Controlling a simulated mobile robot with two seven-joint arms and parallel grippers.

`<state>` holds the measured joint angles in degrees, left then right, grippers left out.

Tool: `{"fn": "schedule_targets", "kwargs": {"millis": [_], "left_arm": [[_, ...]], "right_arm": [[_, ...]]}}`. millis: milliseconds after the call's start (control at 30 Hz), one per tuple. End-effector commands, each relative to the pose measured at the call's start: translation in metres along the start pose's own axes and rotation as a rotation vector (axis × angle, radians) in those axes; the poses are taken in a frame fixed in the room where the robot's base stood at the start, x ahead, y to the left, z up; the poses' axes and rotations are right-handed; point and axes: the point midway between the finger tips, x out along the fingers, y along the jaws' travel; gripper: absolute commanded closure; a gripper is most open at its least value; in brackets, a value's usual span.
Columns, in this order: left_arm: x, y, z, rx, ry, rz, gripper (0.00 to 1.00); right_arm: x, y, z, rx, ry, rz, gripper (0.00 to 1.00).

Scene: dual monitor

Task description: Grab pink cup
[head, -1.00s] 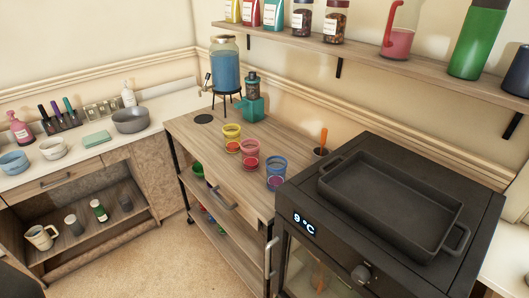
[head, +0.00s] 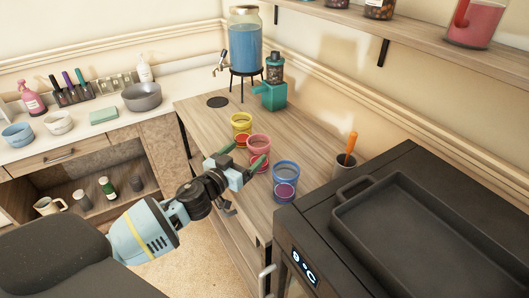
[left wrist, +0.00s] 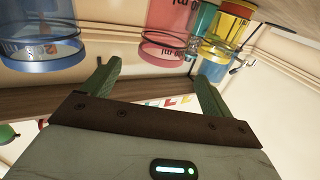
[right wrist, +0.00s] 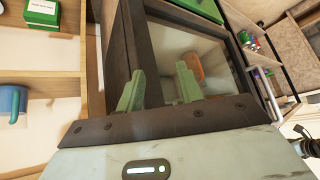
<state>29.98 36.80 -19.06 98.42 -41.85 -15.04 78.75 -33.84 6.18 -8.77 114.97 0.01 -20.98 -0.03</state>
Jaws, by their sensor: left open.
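The pink cup (head: 259,143) stands on the wooden counter between the yellow cup (head: 241,124) and the blue cup (head: 285,176). My left gripper (head: 250,161) is open and empty, with its green fingers close to the near side of the pink cup and partly in front of it. In the left wrist view the pink cup (left wrist: 171,28) lies beyond the gap between the open fingers. The blue cup (left wrist: 45,45) is to the left there and the yellow cup (left wrist: 222,45) to the right. My right gripper (right wrist: 158,88) is open and empty in front of a dark-framed oven door.
A black oven with a dark tray (head: 415,235) stands to the right of the counter. A black holder with an orange-handled tool (head: 350,146) is at the back right.

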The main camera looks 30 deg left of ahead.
Motion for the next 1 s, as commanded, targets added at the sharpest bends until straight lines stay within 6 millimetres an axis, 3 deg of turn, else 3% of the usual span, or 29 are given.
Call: {"fn": "schedule_targets", "kwargs": {"millis": [167, 367, 567, 1000], "left_arm": [[0.008, -0.001, -0.001, 0.0, 0.002, -0.002, 0.14], [0.025, -0.001, -0.001, 0.0, 0.002, -0.001, 0.14], [0.028, 0.0, 0.0, -0.001, 0.0, -0.001, 0.14], [0.075, -0.002, 0.003, -0.001, 0.0, -0.001, 0.14]], "right_arm": [[-0.004, -0.003, 0.012, 0.003, -0.026, -0.004, 0.64], [-0.004, -0.003, 0.01, 0.003, -0.021, -0.004, 0.64], [-0.001, -0.001, 0.002, 0.001, -0.004, -0.002, 0.64], [0.001, -0.001, 0.002, 0.001, -0.004, -0.002, 0.64]]}}
